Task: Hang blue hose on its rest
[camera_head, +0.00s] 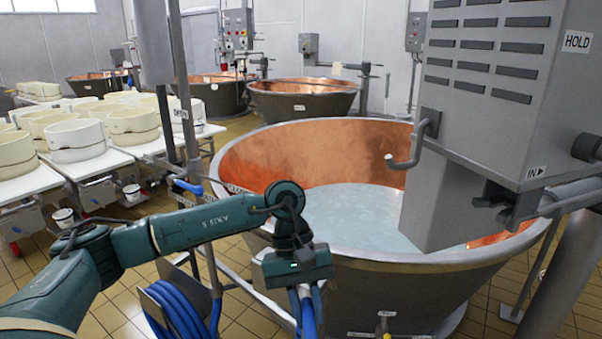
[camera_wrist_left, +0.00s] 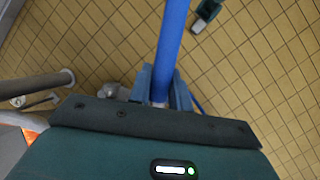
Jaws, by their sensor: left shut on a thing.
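My left gripper (camera_head: 305,297) points down in front of the large copper vat and is shut on the blue hose (camera_head: 308,322). In the left wrist view the hose (camera_wrist_left: 172,40) runs between the gripper's fingers (camera_wrist_left: 160,88) and up out of the picture. More blue hose (camera_head: 178,308) hangs in coils on a metal holder at the lower left. A grey bent hook (camera_head: 407,150) sticks out from the grey machine box at the right; I cannot tell which part is the hose's rest. My right gripper is not in view.
The large vat (camera_head: 330,128) holds pale liquid and fills the middle. The grey box (camera_head: 500,80) overhangs its right side. A post with blue-handled fitting (camera_head: 188,187) stands left of the vat. White tables with cheese moulds (camera_head: 75,140) line the left. Tiled floor (camera_wrist_left: 250,60) lies below.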

